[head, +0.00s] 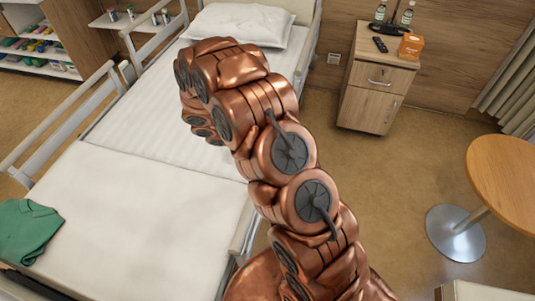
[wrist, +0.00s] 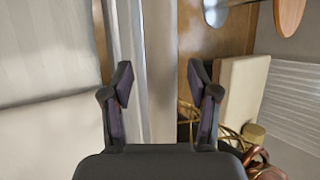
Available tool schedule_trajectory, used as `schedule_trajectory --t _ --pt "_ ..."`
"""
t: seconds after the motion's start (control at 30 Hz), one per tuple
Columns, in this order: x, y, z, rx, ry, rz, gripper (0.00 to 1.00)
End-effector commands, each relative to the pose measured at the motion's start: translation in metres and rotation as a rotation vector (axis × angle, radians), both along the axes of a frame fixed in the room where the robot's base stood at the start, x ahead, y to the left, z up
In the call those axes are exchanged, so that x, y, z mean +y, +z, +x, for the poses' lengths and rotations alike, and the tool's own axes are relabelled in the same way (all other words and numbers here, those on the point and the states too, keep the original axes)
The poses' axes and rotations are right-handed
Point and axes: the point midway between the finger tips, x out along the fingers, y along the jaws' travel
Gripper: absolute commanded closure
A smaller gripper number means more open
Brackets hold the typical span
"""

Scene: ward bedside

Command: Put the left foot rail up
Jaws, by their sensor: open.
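The bed (head: 150,215) has its head at the top of the head view. On its right side a pale rail or side bar (head: 246,238) shows low beside the mattress, partly hidden by my arm. I cannot tell its full shape. On the far left side a foot-end rail (head: 62,118) and a head-end rail (head: 150,45) stand raised. In the wrist view my gripper (wrist: 160,84) is open and empty. A long pale bar (wrist: 160,60) of the bed side runs beyond and between its fingers. I cannot tell the gap. In the head view my gripper is hidden behind my arm.
A bedside cabinet (head: 378,88) with bottles, a remote and an orange box stands at the back right. A round table (head: 505,180) stands on the right. Green folded cloth (head: 28,228) lies on the bed. Floor (head: 395,175) between cabinet and table is clear.

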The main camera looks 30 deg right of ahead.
Motion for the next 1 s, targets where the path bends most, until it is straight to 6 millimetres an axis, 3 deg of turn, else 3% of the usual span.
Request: schedule_trajectory --t 0.2,0.43,1.0 --pt "0.028 0.035 0.006 -0.006 0.002 0.002 0.4" --pt "0.048 0.059 0.008 -0.003 0.0 0.002 0.4" --pt "0.054 0.067 0.008 -0.002 0.0 0.003 0.4"
